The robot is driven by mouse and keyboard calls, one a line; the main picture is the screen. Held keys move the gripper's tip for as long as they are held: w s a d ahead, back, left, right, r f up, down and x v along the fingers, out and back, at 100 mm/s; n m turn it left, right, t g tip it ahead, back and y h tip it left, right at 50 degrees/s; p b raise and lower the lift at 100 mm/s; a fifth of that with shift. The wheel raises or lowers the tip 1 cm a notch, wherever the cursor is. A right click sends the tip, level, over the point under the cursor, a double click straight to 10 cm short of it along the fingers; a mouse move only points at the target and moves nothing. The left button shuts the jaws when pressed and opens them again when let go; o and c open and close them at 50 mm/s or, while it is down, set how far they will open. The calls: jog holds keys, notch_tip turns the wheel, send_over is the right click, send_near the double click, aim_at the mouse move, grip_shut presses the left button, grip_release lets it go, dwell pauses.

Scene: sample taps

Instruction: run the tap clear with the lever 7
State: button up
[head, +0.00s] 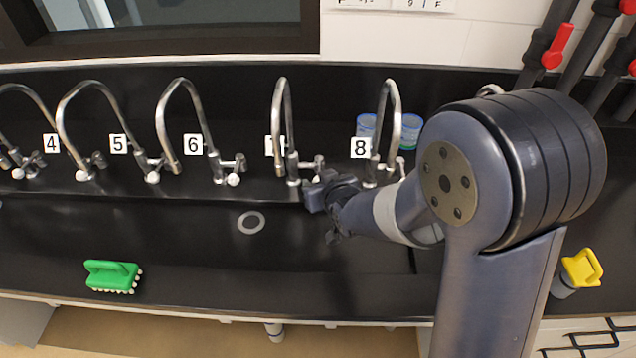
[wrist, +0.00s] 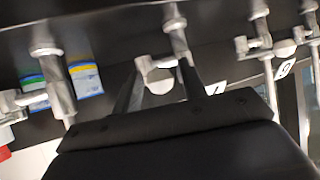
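Tap 7 (head: 291,160) is a steel gooseneck in the head view, its number plate mostly hidden behind the spout. Its lever (head: 314,164) sticks out to the right of the tap body. My gripper (head: 322,192) is just in front of and below this lever; its fingertips are hard to make out there. In the wrist view, my gripper (wrist: 157,82) has its two dark fingers apart. A white lever knob (wrist: 156,72) of tap 7 (wrist: 181,40) appears between them; contact cannot be told.
Tap 8 (head: 373,172) stands close on the right, with blue-labelled tubs (head: 410,130) behind it. Tap 6 (head: 214,165) stands to the left. A green brush (head: 112,274) lies at the front left and a yellow-handled item (head: 582,267) at the right. The middle of the black sink is clear.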

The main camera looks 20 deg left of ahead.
dwell(0.3)
jog(key=p+v, duration=0.1)
jog(key=v, duration=0.7)
jog(key=shift+w+f, duration=0.1)
jog(key=b+x, duration=0.1)
jog(key=x, duration=0.7)
jog(key=p+v, duration=0.2)
jog(key=v, duration=0.1)
jog(key=shift+r, duration=0.2)
jog(key=shift+f, duration=0.15)
